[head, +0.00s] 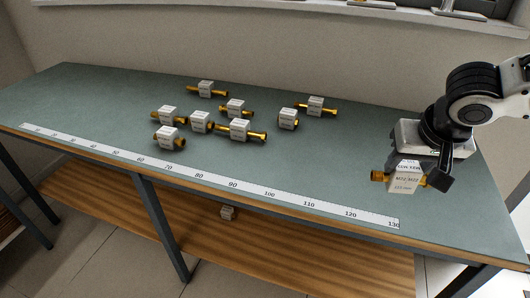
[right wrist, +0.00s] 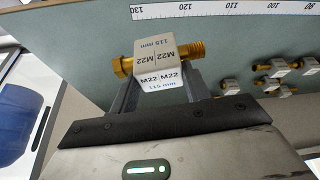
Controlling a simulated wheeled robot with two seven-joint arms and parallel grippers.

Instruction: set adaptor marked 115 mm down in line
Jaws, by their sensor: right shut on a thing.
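My right gripper (head: 415,176) is shut on a brass adaptor with a white label block (head: 403,180), near the table's right end. In the right wrist view the adaptor (right wrist: 157,64) sits between the fingers, its label reading M22/M22 and 115 mm, brass threads out both sides. It appears to be above the table, close to the 130 end of the scale strip (head: 330,211). Several other labelled brass adaptors stand in a loose group at mid-table, one of them (head: 240,130) near the group's front; their labels are too small to read. My left gripper is not in view.
The green table top (head: 70,98) is clear between the group and the scale, and to the group's right. The scale runs along the front edge, its numbers rising rightward. A wall stands behind.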

